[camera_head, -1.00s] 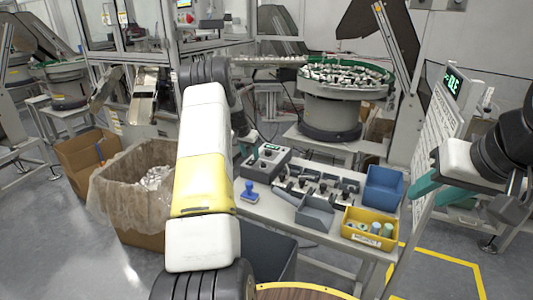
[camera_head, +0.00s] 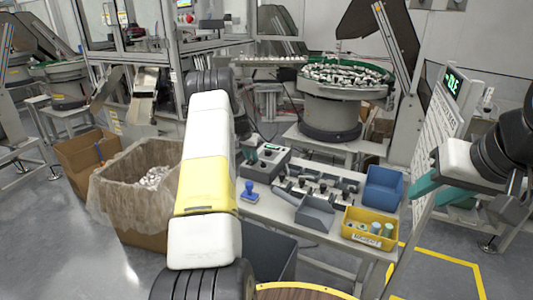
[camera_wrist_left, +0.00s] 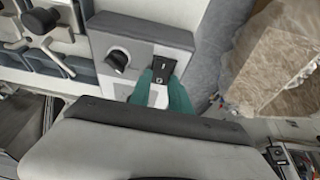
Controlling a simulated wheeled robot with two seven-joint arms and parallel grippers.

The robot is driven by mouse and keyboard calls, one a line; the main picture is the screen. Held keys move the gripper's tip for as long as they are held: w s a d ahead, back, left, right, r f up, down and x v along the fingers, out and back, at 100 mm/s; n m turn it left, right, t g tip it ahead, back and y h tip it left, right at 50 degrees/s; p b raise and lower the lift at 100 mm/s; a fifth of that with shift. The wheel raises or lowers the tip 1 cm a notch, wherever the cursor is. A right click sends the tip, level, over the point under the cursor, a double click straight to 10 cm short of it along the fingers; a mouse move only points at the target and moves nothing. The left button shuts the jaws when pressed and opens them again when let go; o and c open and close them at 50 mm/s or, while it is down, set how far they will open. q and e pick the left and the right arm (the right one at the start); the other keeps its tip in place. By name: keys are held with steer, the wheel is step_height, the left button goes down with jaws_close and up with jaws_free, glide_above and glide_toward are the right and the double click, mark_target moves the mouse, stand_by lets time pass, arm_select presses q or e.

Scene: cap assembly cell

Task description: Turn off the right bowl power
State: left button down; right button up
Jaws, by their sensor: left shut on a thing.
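The right bowl feeder (camera_head: 333,122), with a green rim and full of small parts, stands behind the work table. A grey control box (camera_head: 266,163) sits at the table's back left. In the left wrist view the box (camera_wrist_left: 103,42) has a black knob (camera_wrist_left: 117,61) and a black switch plate (camera_wrist_left: 161,67). My left gripper (camera_head: 248,152) is at the box, mostly behind my own arm in the head view. In the left wrist view its teal fingertips (camera_wrist_left: 161,80) are close together at the switch plate and partly cover it. My right gripper (camera_head: 425,186) is off at the right, away from the box.
The table holds a blue stamp (camera_head: 249,191), a fixture with several black knobs (camera_head: 315,187), a blue bin (camera_head: 383,188) and a yellow bin (camera_head: 369,228). A lined carton (camera_head: 130,195) stands left of the table. A white panel (camera_head: 437,130) with a green display stands at the right.

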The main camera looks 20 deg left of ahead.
mark_target(251, 161)
arm_select(q)
steer(key=shift+w+g, duration=0.35)
steer(key=shift+g, duration=0.95)
steer(key=c, duration=1.2)
jaws_free()
steer(key=shift+r, duration=0.1)
step_height(251, 161, up, 8)
steer(key=s, duration=0.1)
steer(key=shift+f, duration=0.25)
